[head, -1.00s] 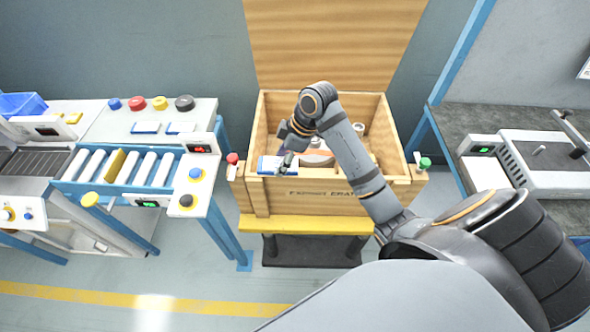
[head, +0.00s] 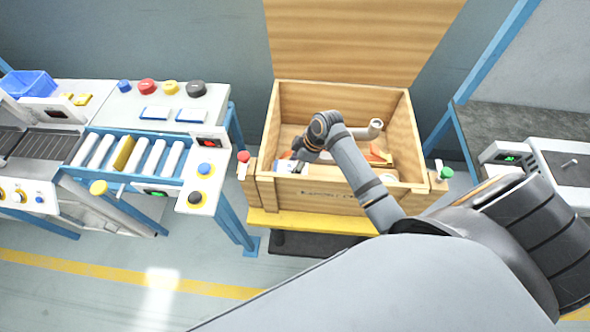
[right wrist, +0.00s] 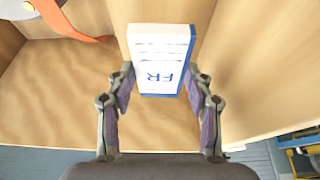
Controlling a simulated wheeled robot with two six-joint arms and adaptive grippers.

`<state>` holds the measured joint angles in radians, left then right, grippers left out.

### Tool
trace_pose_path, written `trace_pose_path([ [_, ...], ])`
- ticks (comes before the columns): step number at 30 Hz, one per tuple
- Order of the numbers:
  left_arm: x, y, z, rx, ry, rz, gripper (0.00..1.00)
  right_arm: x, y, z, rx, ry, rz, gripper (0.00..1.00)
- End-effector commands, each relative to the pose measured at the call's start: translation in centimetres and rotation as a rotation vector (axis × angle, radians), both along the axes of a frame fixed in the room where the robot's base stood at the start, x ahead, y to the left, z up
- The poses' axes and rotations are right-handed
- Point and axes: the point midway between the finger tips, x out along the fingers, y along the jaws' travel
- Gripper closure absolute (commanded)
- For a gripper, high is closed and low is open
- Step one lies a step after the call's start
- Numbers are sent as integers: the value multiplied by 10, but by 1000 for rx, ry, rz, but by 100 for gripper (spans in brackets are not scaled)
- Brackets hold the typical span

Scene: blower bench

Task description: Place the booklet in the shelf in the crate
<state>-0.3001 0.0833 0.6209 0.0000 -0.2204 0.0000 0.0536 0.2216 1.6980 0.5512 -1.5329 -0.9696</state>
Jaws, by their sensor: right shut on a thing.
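The booklet (right wrist: 160,58) is white with a blue edge and the letters FR. In the right wrist view it stands between the two fingers of my right gripper (right wrist: 160,88), which is shut on it. It overlaps a wooden strip (right wrist: 200,12) inside the crate. I cannot tell whether it rests on anything. In the head view the open wooden crate (head: 335,201) stands in the middle, and my right gripper (head: 298,157) is inside its front left part. The booklet is mostly hidden there by the gripper. My left gripper is not in view.
A white pipe elbow (head: 371,131) and an orange item (head: 380,154) lie in the crate. The crate lid (head: 360,40) stands open behind it. A roller conveyor bench (head: 125,155) stands left, a grey table (head: 520,125) right. Red and green knobs sit at the crate's front corners.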

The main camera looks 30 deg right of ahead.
Motion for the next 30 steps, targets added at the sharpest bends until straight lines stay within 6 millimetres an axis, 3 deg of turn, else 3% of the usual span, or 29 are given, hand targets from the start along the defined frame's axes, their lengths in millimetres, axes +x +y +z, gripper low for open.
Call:
trace_pose_path([
  [4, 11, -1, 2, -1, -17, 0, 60, 1, 0, -10, 0, -2, 1, 80],
  [7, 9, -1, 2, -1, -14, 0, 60, 0, 0, -14, 0, -1, 0, 80],
  [14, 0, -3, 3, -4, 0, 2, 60, 0, 0, -46, 1, -1, 0, 80],
  [25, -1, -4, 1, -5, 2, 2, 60, 0, 0, -52, 0, -2, 1, 80],
  [26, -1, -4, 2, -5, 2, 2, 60, 0, 0, -51, 0, -2, 1, 44],
  [30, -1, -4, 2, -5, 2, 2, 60, 0, 0, -51, 0, -2, 1, 25],
])
